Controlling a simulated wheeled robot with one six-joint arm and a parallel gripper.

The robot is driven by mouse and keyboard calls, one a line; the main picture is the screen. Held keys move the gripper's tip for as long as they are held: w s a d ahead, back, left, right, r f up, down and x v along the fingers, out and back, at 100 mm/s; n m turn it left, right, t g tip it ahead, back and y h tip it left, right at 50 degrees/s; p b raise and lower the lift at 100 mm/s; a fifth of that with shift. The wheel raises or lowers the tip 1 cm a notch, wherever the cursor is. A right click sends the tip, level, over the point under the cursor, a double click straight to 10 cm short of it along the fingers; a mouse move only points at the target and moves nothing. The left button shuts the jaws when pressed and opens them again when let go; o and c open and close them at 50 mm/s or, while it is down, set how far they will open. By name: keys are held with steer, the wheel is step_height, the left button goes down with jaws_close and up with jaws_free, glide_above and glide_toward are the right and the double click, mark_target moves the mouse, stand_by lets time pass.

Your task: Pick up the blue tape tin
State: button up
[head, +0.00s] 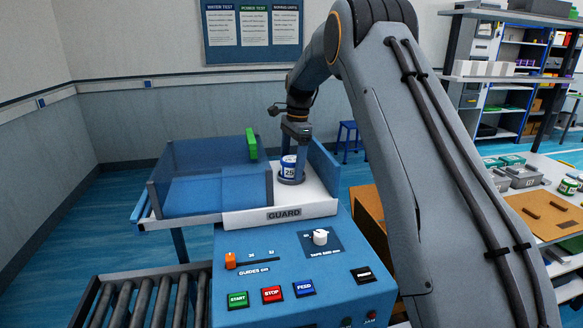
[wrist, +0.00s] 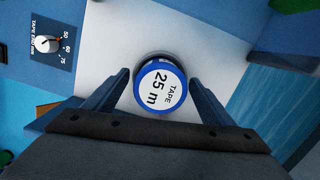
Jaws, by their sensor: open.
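In the wrist view the tin (wrist: 160,88) shows from above as a white disc marked TAPE 25 m with a blue rim. My gripper (wrist: 162,85) is open, with one finger on each side of the tin. Small gaps show between the fingers and the tin. In the head view my gripper (head: 293,172) reaches down at the tin, and its fingers partly cover it.
A clear blue guard (head: 205,180) with a green handle (head: 251,144) stands left of the tin. A blue side wall (head: 323,170) rises to its right. The control panel (head: 300,265) with buttons and knobs is in front. A roller conveyor (head: 140,300) lies at the lower left.

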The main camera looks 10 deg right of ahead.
steer(key=shift+c, duration=0.4)
steer(key=c, duration=1.3)
